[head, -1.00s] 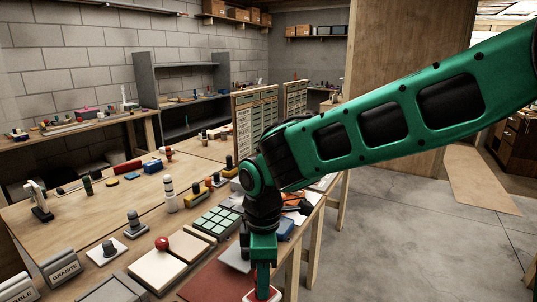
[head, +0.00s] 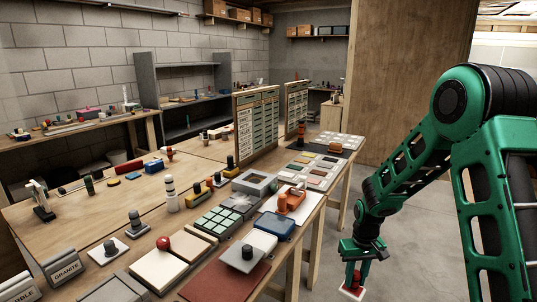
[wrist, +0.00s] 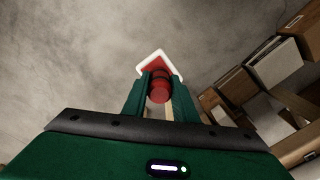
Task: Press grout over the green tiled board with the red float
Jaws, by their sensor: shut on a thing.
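The green tiled board (head: 217,220) lies flat on the workbench, left of my gripper. My gripper (head: 354,270) points down and is shut on the red float (head: 352,291), held out over the floor past the bench's right edge. The float has a red body and a pale pad edge. In the wrist view my gripper (wrist: 158,95) closes around the float's round red handle, and the red plate with its white rim (wrist: 158,63) shows beyond the fingers. The float's underside is hidden.
Near the board are a grey open box (head: 254,183), an orange tool (head: 291,200) on a white sheet, a blue tray (head: 276,226), a grey-knobbed block (head: 245,256) and a red-brown mat (head: 225,278). A red-knobbed cream slab (head: 158,270) lies left. Clear floor (head: 420,220) lies right.

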